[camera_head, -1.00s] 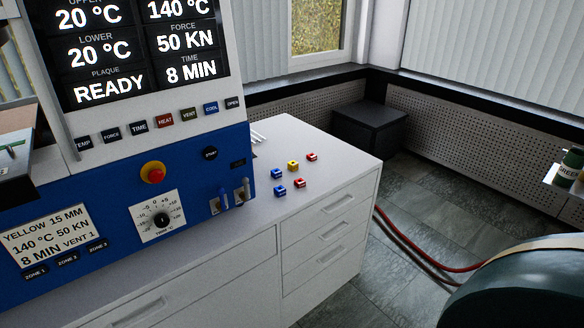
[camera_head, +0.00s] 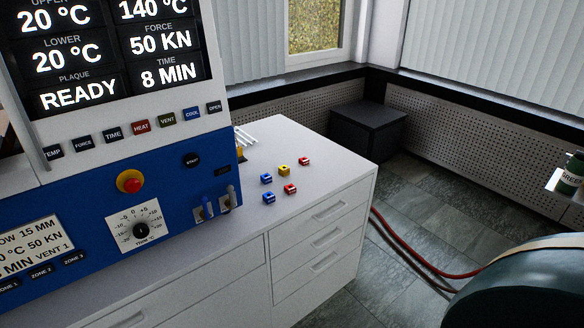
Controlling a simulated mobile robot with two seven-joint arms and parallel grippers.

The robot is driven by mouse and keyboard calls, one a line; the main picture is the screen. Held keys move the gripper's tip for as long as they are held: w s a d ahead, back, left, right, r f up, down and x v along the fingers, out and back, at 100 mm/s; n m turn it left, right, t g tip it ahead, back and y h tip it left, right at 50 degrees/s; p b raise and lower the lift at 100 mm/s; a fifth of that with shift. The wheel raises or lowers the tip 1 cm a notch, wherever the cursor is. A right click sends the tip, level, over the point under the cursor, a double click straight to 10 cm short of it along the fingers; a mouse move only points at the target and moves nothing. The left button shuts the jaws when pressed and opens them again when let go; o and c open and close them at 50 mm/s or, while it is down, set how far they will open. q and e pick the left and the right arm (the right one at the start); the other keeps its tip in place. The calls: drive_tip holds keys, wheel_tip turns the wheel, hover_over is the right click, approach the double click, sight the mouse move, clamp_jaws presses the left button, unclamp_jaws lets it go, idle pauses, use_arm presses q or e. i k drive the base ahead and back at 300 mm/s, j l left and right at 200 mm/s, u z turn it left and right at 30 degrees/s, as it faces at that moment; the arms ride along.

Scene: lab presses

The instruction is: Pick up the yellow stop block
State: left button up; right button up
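The yellow stop block (camera_head: 284,171) is a small cube on the white cabinet top (camera_head: 322,174), to the right of the press. Two blue blocks stand near it, one to its left (camera_head: 266,179) and one in front (camera_head: 268,197). Two red blocks are close by, one behind to the right (camera_head: 304,161) and one in front (camera_head: 290,188). The blocks stand apart from one another. Neither of my grippers shows in this view.
The blue and white press (camera_head: 125,200), with its display (camera_head: 115,55) and a red button (camera_head: 129,181), fills the left. Light rods (camera_head: 246,139) lie behind the blocks. A black box (camera_head: 368,128) and a red hose (camera_head: 412,258) are on the floor. The cabinet top's front right is clear.

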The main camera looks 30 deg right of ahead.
sight(283, 170)
drive_tip(key=i+l, duration=0.1)
drive_tip(key=l, duration=0.3)
drive_tip(key=i+l, duration=0.1)
drive_tip(key=l, duration=0.35)
drive_tip(key=i+l, duration=0.15)
drive_tip(key=l, duration=0.25)
drive_tip(key=i+l+z, duration=0.1)
drive_tip(key=l, duration=0.35)
drive_tip(key=i+l, duration=0.1)
drive_tip(key=l, duration=0.3)
